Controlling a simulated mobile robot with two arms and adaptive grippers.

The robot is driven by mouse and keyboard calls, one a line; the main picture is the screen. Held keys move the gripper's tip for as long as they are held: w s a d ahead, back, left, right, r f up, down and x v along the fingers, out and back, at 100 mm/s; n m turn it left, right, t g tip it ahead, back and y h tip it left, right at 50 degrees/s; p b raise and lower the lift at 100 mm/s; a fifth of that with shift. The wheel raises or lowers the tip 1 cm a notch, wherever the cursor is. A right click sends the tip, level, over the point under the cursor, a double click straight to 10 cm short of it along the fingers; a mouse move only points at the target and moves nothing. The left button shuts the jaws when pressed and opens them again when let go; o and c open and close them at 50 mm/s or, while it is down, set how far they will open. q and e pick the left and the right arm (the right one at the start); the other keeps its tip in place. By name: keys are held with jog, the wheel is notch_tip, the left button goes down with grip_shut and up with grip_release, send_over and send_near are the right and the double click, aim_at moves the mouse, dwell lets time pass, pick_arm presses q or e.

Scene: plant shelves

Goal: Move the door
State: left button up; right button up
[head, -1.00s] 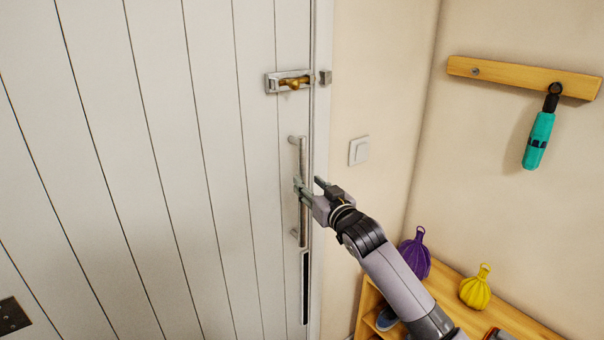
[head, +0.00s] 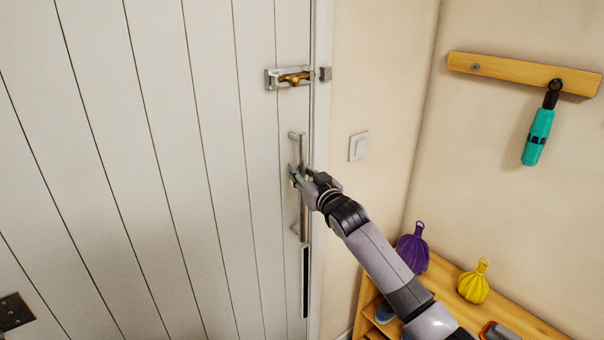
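The door (head: 200,170) is white with vertical planks and stands closed against its frame. A vertical metal bar handle (head: 304,220) is on its right side. A bolt with a brass knob (head: 290,79) sits above the handle, its tip short of the catch on the frame (head: 325,74). My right gripper (head: 302,174) is at the middle of the handle, its fingers on either side of the bar and close against it. It looks shut on the handle, though the wrist partly hides the contact. My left gripper is not in view.
A light switch (head: 358,146) is on the wall right of the door. A wooden rail (head: 520,75) holds a hanging teal-handled tool (head: 537,137). A low wooden shelf (head: 445,278) at lower right carries a purple item (head: 412,250) and a yellow item (head: 474,285).

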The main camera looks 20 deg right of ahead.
grip_shut()
dwell(0.5)
